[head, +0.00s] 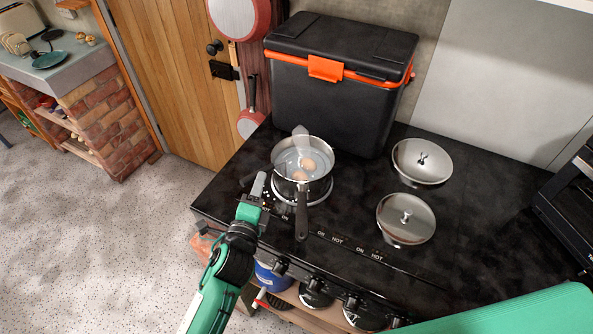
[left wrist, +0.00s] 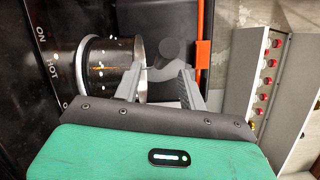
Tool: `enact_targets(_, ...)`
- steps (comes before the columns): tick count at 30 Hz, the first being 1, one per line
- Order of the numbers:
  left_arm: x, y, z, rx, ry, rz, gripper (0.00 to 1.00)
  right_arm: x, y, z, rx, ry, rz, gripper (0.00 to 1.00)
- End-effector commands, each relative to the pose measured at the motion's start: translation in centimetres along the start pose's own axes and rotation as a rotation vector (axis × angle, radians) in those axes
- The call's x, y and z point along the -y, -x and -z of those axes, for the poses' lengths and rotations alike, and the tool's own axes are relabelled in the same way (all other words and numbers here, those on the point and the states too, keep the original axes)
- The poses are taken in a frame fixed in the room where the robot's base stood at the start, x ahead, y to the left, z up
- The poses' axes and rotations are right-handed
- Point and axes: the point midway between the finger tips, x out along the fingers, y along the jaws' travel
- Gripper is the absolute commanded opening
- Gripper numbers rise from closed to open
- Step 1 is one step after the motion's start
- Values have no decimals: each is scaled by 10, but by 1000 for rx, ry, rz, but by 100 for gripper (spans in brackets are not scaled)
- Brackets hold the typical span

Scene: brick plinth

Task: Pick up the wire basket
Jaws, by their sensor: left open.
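A steel pot (head: 293,187) stands on the hob with pale eggs (head: 306,165) in clear liquid. Its dark handle (head: 301,218) points toward the front edge. I cannot make out the wire basket's mesh. A small grey tab (head: 300,130) rises at the pot's far rim; I cannot tell whether it belongs to the basket. My left gripper (head: 254,186) is open just left of the pot. In the left wrist view the pot (left wrist: 100,70) lies left of the open fingers, and a dark grey rounded shape (left wrist: 168,52) shows beyond them. My right gripper is not in view.
A black cooler with an orange latch (head: 326,68) stands behind the pot. The black stove top (head: 480,225) has bare room at the right. Red pans hang behind.

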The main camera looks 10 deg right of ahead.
Motion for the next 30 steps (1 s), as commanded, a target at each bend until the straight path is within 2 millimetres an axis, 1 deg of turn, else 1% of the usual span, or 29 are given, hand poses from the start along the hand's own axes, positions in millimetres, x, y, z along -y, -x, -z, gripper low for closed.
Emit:
enact_targets(3,1,-6,-1,0,0,0,42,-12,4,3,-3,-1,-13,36)
enact_targets(6,4,-18,-2,1,1,-2,42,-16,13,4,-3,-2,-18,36)
enact_targets(10,5,-36,-2,1,1,-2,42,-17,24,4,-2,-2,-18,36)
enact_targets(13,3,-47,-2,1,-1,0,42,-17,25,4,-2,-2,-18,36)
enact_targets(17,2,-54,-1,1,0,-1,42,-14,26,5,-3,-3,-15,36)
enact_targets(23,1,-54,-1,0,0,0,42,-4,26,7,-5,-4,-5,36)
enact_targets(24,1,-54,-1,0,0,-1,40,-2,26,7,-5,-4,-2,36)
enact_targets(26,1,-54,-1,0,0,-1,28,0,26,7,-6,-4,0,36)
enact_targets(30,1,-54,-1,0,0,-1,0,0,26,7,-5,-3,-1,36)
